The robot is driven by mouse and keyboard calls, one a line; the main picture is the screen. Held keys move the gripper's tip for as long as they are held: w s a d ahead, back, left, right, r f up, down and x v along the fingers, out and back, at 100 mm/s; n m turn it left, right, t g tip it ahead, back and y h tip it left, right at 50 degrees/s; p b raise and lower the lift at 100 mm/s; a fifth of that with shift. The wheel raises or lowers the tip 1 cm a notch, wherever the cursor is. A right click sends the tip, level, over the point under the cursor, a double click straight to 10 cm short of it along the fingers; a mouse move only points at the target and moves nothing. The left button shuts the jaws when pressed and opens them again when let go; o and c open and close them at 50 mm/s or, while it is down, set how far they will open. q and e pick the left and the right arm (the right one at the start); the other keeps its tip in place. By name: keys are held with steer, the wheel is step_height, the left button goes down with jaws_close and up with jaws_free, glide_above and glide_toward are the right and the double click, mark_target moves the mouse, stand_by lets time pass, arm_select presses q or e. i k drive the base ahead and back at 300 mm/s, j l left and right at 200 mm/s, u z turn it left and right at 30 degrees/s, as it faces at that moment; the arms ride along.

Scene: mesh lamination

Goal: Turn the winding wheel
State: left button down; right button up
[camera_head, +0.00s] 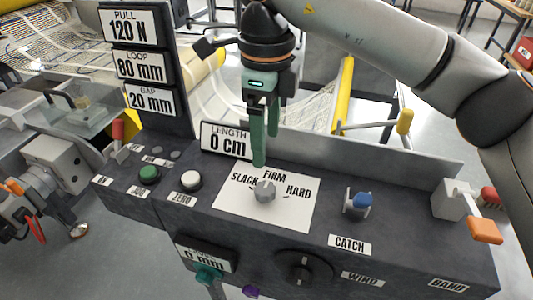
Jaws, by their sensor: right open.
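The winding wheel appears as a black round disc (303,268) with a central hub, on the front of the dark console beside the WIND label (362,279). My left gripper is not in view.
A grey knob (264,190) sits on the white plate, below my fingers. A blue-topped catch (360,201) and an orange-ended band lever (485,230) stand to the right. Green (149,174) and white (190,180) buttons are left.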

mark_target(300, 279)
steer(key=k, duration=1)
